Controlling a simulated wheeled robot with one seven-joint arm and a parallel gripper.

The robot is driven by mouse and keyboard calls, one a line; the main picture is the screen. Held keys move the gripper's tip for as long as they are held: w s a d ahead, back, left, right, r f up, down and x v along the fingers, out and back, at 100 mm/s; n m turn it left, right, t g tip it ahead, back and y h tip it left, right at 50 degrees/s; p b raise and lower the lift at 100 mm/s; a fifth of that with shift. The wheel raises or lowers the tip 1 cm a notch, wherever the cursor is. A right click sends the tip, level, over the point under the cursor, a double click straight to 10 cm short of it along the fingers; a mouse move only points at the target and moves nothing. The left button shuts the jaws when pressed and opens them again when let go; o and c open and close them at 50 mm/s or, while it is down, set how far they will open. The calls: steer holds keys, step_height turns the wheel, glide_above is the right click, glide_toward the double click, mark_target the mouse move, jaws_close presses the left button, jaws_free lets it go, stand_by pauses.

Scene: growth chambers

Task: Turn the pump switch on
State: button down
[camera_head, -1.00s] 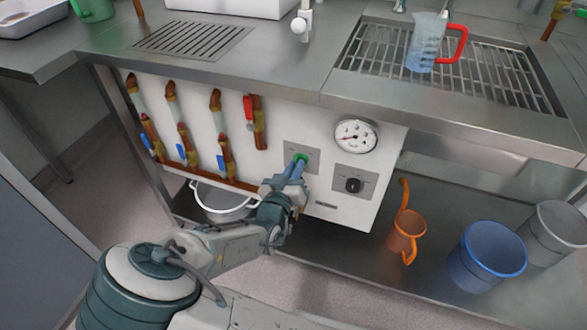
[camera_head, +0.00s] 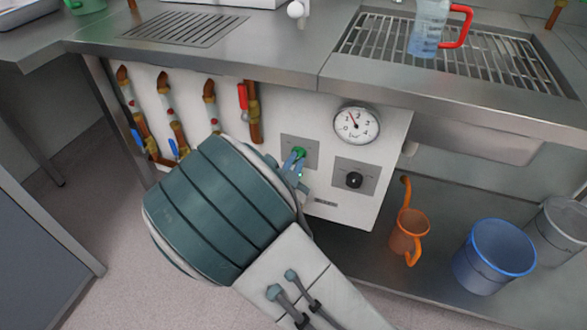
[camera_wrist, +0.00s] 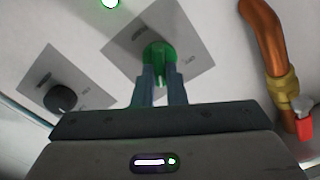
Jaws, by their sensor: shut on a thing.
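A green switch knob (camera_head: 299,152) sits on a grey square plate on the white panel, left of the gauge. It shows large in the wrist view (camera_wrist: 156,48). My gripper (camera_head: 296,160) is shut on this knob, with one finger on either side in the wrist view (camera_wrist: 158,72). A glowing green light (camera_wrist: 110,3) shows at the top edge of the wrist view. The round gauge (camera_head: 357,125) has its needle pointing up and to the left. A black knob (camera_head: 354,180) on its own plate is below the gauge. The plate labels are too small to read.
Copper pipes with blue and red valve handles (camera_head: 243,97) line the panel's left. An orange watering can (camera_head: 409,232) and a blue bucket (camera_head: 489,257) stand on the lower shelf. A measuring jug (camera_head: 428,30) stands on the grating. The steel counter edge overhangs the panel.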

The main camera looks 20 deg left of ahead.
steer(key=shift+f+m+b, duration=0.1)
steer(key=shift+m+b, duration=0.85)
steer(key=shift+m, duration=0.25)
steer(key=c, duration=1.5)
jaws_free()
steer(key=s+p, duration=0.1)
steer(key=s, duration=0.3)
steer(key=s+p, duration=0.1)
steer(key=s, duration=0.4)
steer(key=s+a+p, duration=0.1)
steer(key=s, duration=0.3)
steer(key=shift+s, duration=0.35)
